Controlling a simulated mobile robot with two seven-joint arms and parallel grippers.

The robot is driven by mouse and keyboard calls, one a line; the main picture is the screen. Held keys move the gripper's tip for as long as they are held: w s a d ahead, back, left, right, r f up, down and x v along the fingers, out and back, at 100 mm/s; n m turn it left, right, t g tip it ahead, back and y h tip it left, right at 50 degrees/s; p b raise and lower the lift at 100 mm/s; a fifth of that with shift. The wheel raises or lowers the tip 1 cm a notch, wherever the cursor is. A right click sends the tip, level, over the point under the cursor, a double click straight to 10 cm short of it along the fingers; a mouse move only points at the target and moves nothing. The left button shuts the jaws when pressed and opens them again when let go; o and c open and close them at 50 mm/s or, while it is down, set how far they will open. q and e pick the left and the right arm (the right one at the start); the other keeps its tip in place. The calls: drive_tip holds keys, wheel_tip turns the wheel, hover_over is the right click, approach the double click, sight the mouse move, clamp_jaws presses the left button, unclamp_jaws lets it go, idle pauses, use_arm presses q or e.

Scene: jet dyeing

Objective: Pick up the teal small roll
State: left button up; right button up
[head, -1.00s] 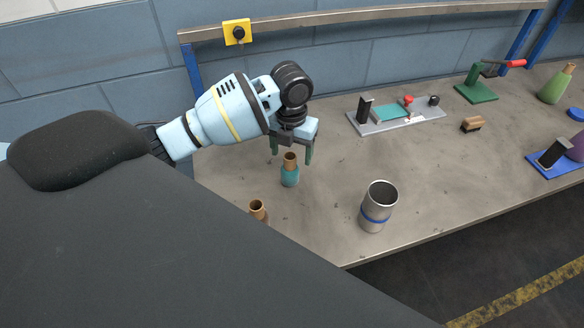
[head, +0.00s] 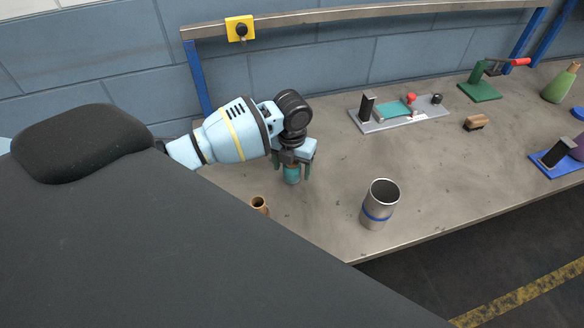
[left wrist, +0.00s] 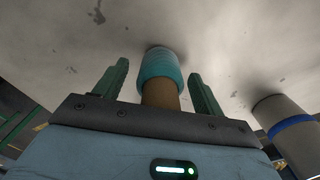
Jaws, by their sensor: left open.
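The teal small roll (head: 291,175) stands upright on the table, its brown core end hidden under my left gripper in the head view. My left gripper (head: 292,172) is lowered over it, with one green finger on each side. In the left wrist view the teal roll (left wrist: 161,65) and its brown core show between the two open fingers (left wrist: 160,85), with a gap on both sides. My right gripper is not in view.
A steel cup with a blue band (head: 379,205) stands to the right of the roll. Another brown core (head: 260,205) is nearer, partly hidden by my dark body. A grey fixture (head: 400,115) lies farther back, and the table between is clear.

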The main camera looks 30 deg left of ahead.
use_arm(q)
drive_tip(key=c, duration=1.1)
drive_tip(key=shift+r, duration=0.15)
wheel_tip(320, 180, up, 10)
drive_tip(key=shift+f, duration=0.1)
